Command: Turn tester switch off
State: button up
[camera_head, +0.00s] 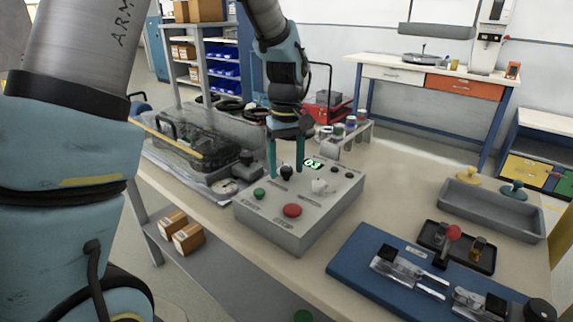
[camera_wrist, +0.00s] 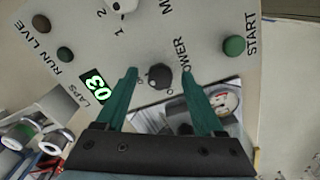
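The tester is a grey box (camera_head: 300,235) on the table, with a lit green display (camera_head: 313,163) reading 03. Its black power knob (camera_head: 286,173) sits at the panel's far left edge; in the wrist view the knob (camera_wrist: 159,76) has the word POWER beside it and small marks near it. My gripper (camera_head: 286,174) points down at the knob. In the wrist view its two teal fingers (camera_wrist: 160,73) are apart, one on each side of the knob, with visible gaps. The display also shows in the wrist view (camera_wrist: 97,86).
The panel also carries a green START button (camera_wrist: 234,45), a red button (camera_head: 292,210) and a white selector knob (camera_head: 319,186). A clear-lidded case (camera_head: 190,140) lies to the left. A blue board with clamps (camera_head: 365,255) and a grey tray (camera_head: 490,207) lie to the right.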

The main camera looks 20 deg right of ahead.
aim_at(286, 168)
notch_tip(286, 168, up, 11)
jog(key=b, duration=0.1)
dwell(0.6)
jog(key=shift+f, duration=0.1)
jog(key=w+a+f, duration=0.1)
jog(key=a+f, duration=0.1)
jog(key=a, duration=0.6)
jog(key=w+a+f, duration=0.1)
jog(key=a+f, duration=0.2)
jog(key=a, duration=0.5)
jog(key=s+a+f, duration=0.2)
jog(key=s+a, duration=0.1)
jog(key=a, duration=0.4)
jog(key=s+a+f+m+t+p, duration=0.1)
jog(key=s+a+f, duration=0.1)
jog(key=a, duration=0.5)
jog(key=shift+s+f+t+p, duration=0.15)
jog(key=shift+s+t+p, duration=0.15)
jog(key=shift+s, duration=0.2)
